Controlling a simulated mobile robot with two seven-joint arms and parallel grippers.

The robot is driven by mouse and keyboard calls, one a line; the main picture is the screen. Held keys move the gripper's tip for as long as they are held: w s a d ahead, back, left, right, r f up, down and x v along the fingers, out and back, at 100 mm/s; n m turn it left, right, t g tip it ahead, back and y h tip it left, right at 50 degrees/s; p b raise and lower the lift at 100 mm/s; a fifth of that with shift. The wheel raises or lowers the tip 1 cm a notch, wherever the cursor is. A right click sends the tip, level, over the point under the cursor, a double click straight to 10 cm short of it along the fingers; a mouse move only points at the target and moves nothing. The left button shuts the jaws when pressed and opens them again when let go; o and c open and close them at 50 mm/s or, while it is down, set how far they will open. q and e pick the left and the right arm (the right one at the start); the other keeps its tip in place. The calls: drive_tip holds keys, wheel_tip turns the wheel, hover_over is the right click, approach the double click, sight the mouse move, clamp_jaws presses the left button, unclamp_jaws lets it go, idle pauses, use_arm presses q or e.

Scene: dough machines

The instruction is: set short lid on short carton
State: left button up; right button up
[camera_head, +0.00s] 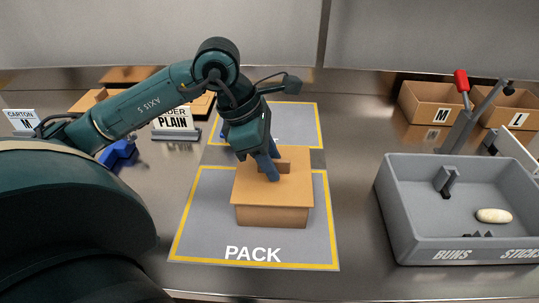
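A short brown carton (271,217) stands on the pack mat in the middle of the camera_head view. The short lid (250,190), a flat brown panel with a raised grip block (296,160), lies over the top of the carton and looks level. My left gripper (270,166) reaches down from above, its blue fingers at the grip block. It appears shut on that block; the far finger is partly hidden. Whether the lid is fully seated cannot be told. My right gripper is not in view.
The pack mat (200,215) has a yellow border, and a second bordered mat (300,120) lies behind it. A grey bin (420,245) with a pale bun stands at the right. Cartons marked M (428,112) and a red-handled lever (462,82) stand behind it. A "plain" sign (176,120) stands behind my arm.

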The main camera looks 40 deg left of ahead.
use_arm(q)
drive_tip(key=shift+r, duration=0.25)
drive_tip(key=v, duration=1.2)
drive_tip(key=shift+r+p, duration=0.35)
drive_tip(key=shift+p, duration=0.1)
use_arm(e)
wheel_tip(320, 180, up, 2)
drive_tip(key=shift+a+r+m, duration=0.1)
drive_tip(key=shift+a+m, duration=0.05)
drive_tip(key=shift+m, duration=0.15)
use_arm(q)
drive_tip(key=shift+s, duration=0.15)
